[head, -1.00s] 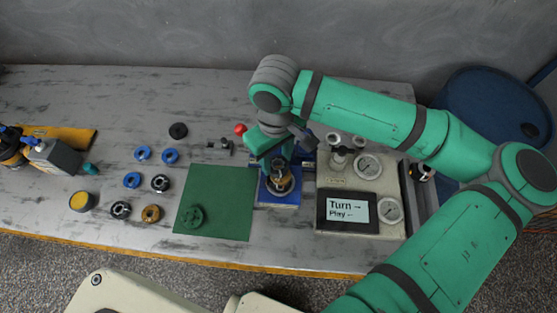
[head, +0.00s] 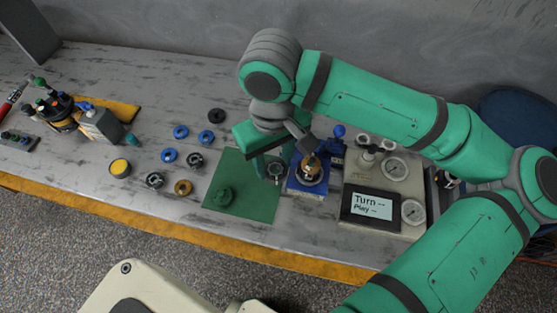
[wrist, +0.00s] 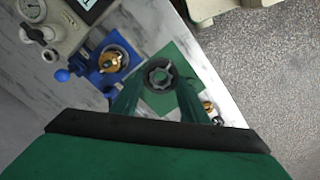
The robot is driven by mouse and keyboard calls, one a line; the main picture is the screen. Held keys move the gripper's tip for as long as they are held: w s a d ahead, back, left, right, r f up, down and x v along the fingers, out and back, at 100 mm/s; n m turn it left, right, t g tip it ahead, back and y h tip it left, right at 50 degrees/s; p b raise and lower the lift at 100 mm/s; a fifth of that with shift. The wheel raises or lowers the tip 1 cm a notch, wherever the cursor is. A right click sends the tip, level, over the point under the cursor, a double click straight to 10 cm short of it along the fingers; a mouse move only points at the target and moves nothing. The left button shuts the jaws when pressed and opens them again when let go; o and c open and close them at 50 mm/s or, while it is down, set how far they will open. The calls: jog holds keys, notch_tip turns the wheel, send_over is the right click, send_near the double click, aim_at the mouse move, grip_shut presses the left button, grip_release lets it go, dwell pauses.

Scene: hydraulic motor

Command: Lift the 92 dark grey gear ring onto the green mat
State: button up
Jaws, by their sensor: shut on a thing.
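My gripper (head: 268,166) is shut on the dark grey gear ring (head: 275,171), near the right part of the green mat (head: 256,206). In the wrist view the toothed ring (wrist: 158,76) sits between the two green fingertips, with the mat (wrist: 184,56) behind it. A gap between ring and mat cannot be judged for certain.
A blue fixture (head: 298,185) with a brass part (head: 312,170) stands right of the mat, beside a gauge panel (head: 378,214). Several blue, black and brass rings, such as a brass one (head: 183,187), lie left. The mat's front is clear.

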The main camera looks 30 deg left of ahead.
jog(key=shift+r, duration=0.1)
dwell(0.3)
jog(key=shift+r, duration=0.7)
